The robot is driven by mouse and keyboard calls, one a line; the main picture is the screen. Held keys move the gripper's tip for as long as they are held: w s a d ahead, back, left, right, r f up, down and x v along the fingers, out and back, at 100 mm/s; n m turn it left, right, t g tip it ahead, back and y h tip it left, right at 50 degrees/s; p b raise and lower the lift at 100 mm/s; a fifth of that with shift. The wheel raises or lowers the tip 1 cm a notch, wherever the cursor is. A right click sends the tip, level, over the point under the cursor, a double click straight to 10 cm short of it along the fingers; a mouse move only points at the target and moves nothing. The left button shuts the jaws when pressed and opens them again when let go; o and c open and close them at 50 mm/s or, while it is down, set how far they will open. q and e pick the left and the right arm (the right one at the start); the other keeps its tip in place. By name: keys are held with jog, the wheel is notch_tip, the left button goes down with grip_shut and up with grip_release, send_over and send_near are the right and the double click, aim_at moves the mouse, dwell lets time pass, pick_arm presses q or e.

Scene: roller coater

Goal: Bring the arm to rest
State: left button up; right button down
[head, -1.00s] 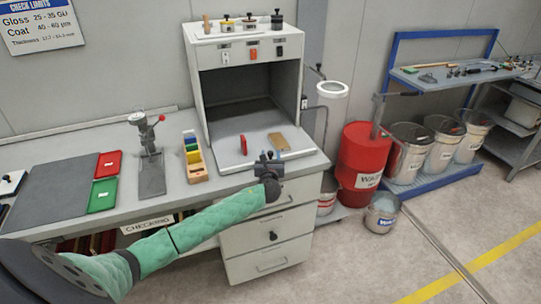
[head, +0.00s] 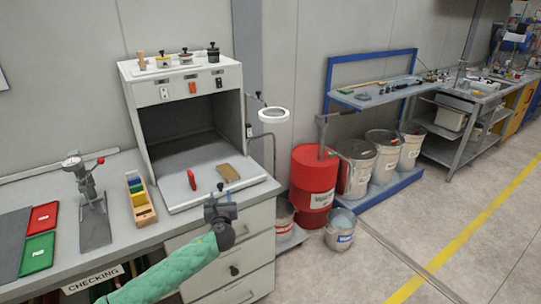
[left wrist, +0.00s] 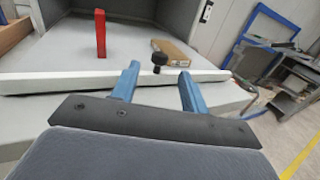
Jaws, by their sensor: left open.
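My left gripper (head: 218,207) is at the front edge of the checking bench, just in front of the open light booth (head: 190,120). In the left wrist view its two blue fingers (left wrist: 160,85) stand apart with nothing held between them. My green-sleeved left arm comes in from the bottom left. Beyond the fingers, a red upright piece (left wrist: 101,34) and a tan block (left wrist: 173,52) are on the booth floor. A small dark knob (left wrist: 159,58) shows between the fingertips. My right gripper is not in view.
The bench (head: 125,245) holds a gauge stand (head: 93,205), a wooden box of coloured blocks (head: 141,203), and red (head: 41,218) and green (head: 37,254) trays. A red drum (head: 313,180), a small bucket (head: 340,232) and several pails stand right. The floor at right is clear.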

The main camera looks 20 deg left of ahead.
pick_arm(q)
jog(key=s+d+f+n+g+h, duration=0.1)
jog(key=s+d+f+n+g, duration=0.1)
jog(key=s+d+f+n, duration=0.4)
jog(key=s+d+f+n+g+h, duration=0.1)
jog(key=s+d+f+n+g, duration=0.2)
jog(key=s, duration=0.5)
jog(key=s+d+f+n+g+h, duration=0.1)
jog(key=s+d+f+n+g, duration=0.15)
jog(key=s+n, duration=0.4)
jog(key=s+d+f+n+g+h, duration=0.1)
jog(key=s+d+n+g+h, duration=0.15)
jog(key=s+d+n, duration=0.65)
jog(key=s+n+g+h, duration=0.2)
jog(key=s+n+h, duration=0.15)
jog(key=s, duration=1.25)
notch_tip(320, 180, down, 28)
jog(key=w+d+g, duration=0.1)
jog(key=w+d, duration=0.1)
jog(key=s+f, duration=0.4)
jog(key=f, duration=0.6)
jog(key=s+f+g+b, duration=0.1)
jog(key=s+f, duration=0.3)
jog(key=f, duration=0.7)
jog(key=shift+f, duration=0.3)
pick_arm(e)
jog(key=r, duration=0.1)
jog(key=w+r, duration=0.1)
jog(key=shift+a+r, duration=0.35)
